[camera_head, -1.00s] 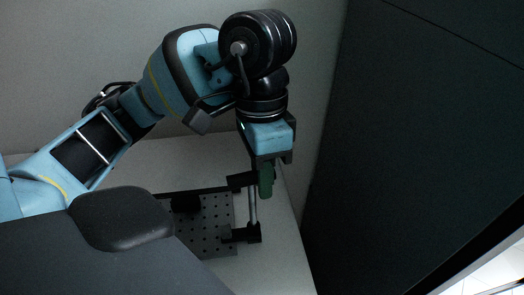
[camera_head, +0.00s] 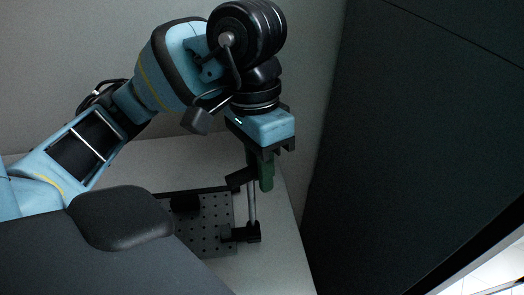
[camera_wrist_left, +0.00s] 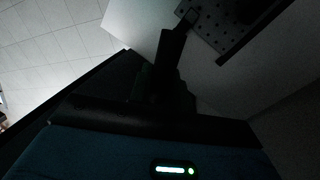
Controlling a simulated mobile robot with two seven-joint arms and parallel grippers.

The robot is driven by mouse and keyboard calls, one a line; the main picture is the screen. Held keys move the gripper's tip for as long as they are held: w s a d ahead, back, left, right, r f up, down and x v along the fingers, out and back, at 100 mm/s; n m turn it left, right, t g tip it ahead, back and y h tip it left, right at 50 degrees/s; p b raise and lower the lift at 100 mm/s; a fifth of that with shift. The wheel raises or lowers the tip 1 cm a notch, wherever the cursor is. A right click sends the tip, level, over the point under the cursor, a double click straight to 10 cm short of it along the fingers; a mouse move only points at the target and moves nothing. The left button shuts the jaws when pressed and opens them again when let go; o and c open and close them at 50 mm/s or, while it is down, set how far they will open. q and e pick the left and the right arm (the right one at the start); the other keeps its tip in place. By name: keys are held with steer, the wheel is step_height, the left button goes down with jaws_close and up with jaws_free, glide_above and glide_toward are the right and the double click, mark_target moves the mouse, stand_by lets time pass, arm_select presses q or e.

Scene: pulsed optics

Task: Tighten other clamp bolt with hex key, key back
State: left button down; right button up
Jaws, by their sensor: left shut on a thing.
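My left gripper (camera_head: 265,150) points down at the back of the bench and is shut on a dark green handle (camera_head: 267,172), which looks like the hex key's. The key's metal shaft cannot be made out. A thin grey post (camera_head: 252,205) stands just below in a black foot (camera_head: 248,233). A black clamp piece (camera_head: 238,180) sits at the post's top, close to the handle; whether they touch cannot be told. In the left wrist view a dark shape (camera_wrist_left: 172,45) reaches away from the shadowed jaws; its parts blend together. My right gripper is not in view.
A perforated breadboard (camera_head: 207,238) lies left of the post, with a black block (camera_head: 186,202) and a dark bar along its back edge. It also shows in the left wrist view (camera_wrist_left: 215,22). A dark panel (camera_head: 420,130) rises close on the right.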

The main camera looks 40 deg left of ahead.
arm_select(q)
steer(key=n, duration=0.3)
steer(key=shift+a+n+t, duration=0.25)
steer(key=shift+n+t, duration=0.05)
steer(key=shift+n, duration=0.1)
steer(key=n, duration=0.4)
steer(key=shift+a+t, duration=0.3)
steer(key=shift+t, duration=0.1)
steer(key=n, duration=0.3)
steer(key=n+t, duration=0.1)
steer(key=n, duration=0.2)
steer(key=s+a+n+p, duration=0.1)
steer(key=n, duration=0.3)
steer(key=shift+y, duration=0.4)
steer(key=shift+f, duration=0.1)
